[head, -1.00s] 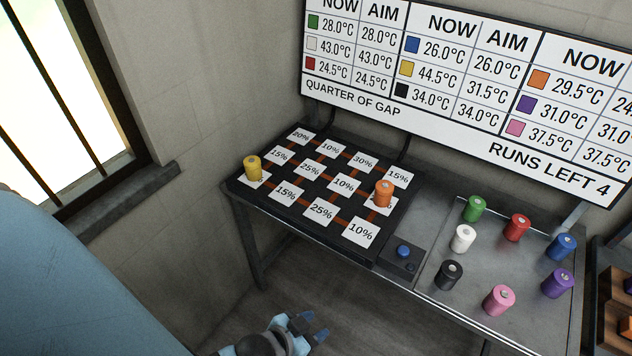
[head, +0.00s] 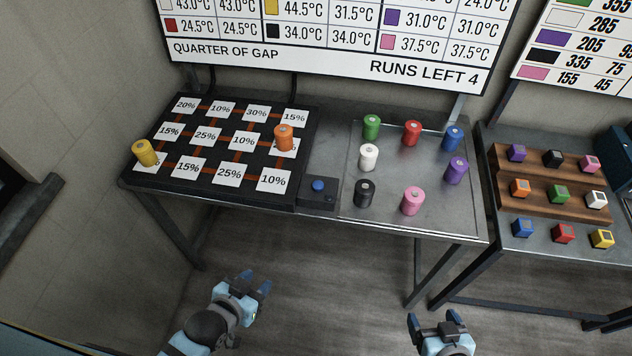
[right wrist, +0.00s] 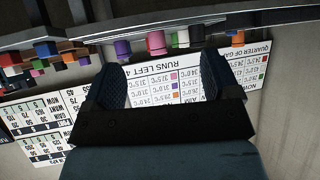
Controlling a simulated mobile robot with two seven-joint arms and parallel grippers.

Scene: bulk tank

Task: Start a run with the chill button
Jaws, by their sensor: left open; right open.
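The blue chill button (head: 318,186) sits on a small dark box (head: 318,198) at the table's front edge, right of the black percentage board (head: 190,198). A yellow cylinder (head: 145,153) stands on the board's left end and an orange cylinder (head: 284,138) near its right end. My left gripper (head: 257,286) is open and empty, low in front of the table, left of the button. My right gripper (head: 433,324) is open and empty, low in front of the table, right of the button. Its open fingers also show in the right wrist view (right wrist: 164,85).
Several coloured cylinders, such as the pink one (head: 412,201), stand on a metal tray (head: 393,216) right of the button. A second table (head: 470,240) at right holds coloured cubes on a wooden rack (head: 511,182). The wall sign (head: 330,55) reads RUNS LEFT 4. Floor in front is clear.

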